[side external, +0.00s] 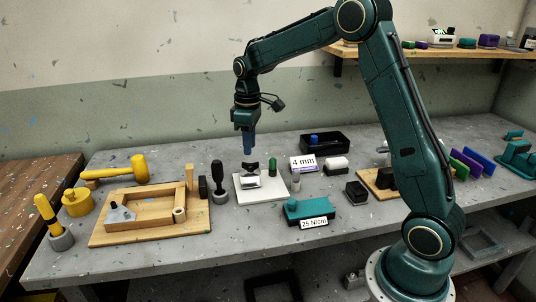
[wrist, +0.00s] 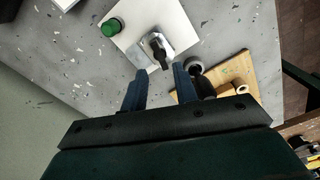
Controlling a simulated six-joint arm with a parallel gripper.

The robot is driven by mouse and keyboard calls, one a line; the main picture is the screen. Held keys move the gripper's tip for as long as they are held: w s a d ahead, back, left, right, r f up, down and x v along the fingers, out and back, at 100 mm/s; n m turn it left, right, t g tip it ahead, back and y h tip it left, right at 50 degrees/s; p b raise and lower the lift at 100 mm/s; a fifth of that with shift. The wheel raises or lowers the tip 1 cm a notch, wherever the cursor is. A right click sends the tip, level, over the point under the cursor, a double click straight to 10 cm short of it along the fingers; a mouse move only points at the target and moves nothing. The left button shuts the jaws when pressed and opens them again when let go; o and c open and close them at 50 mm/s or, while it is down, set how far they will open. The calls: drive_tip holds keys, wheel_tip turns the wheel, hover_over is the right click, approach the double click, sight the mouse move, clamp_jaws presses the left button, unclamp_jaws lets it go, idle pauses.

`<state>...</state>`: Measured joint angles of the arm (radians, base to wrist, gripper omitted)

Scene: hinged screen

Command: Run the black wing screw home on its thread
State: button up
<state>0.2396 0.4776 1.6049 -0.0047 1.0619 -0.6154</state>
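The black wing screw (side external: 250,164) sits on top of a silver metal block (side external: 250,183) on a white base plate (side external: 277,194). In the wrist view the black wing screw (wrist: 158,46) stands over the metal block (wrist: 136,51), just ahead of my fingertips. My gripper (side external: 249,153) points down from above, with its blue fingertips a little above the screw in the side view. In the wrist view my gripper (wrist: 160,78) has its two fingers apart with nothing between them. How far the screw is threaded in cannot be told.
A green-capped post (side external: 272,167) stands on the plate right behind the block. A black-handled screwdriver (side external: 218,178) in a grey holder is close on the left. A teal box (side external: 310,214) is in front right, a black tray (side external: 324,143) behind, and a wooden frame (side external: 150,213) at left.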

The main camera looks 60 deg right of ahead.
wheel_tip(320, 180, down, 6)
drive_tip(key=shift+f, duration=0.1)
drive_tip(key=shift+r, duration=0.2)
clamp_jaws()
drive_tip(key=m, duration=0.4)
drive_tip(key=shift+r, duration=0.1)
drive_tip(key=m, duration=0.5)
drive_tip(key=shift+m, duration=0.3)
drive_tip(key=m, duration=0.3)
drive_tip(key=shift+m, duration=0.4)
drive_tip(key=shift+c, duration=0.8)
unclamp_jaws()
drive_tip(key=shift+w+m, duration=0.1)
drive_tip(key=shift+m, duration=0.4)
drive_tip(key=o, duration=0.4)
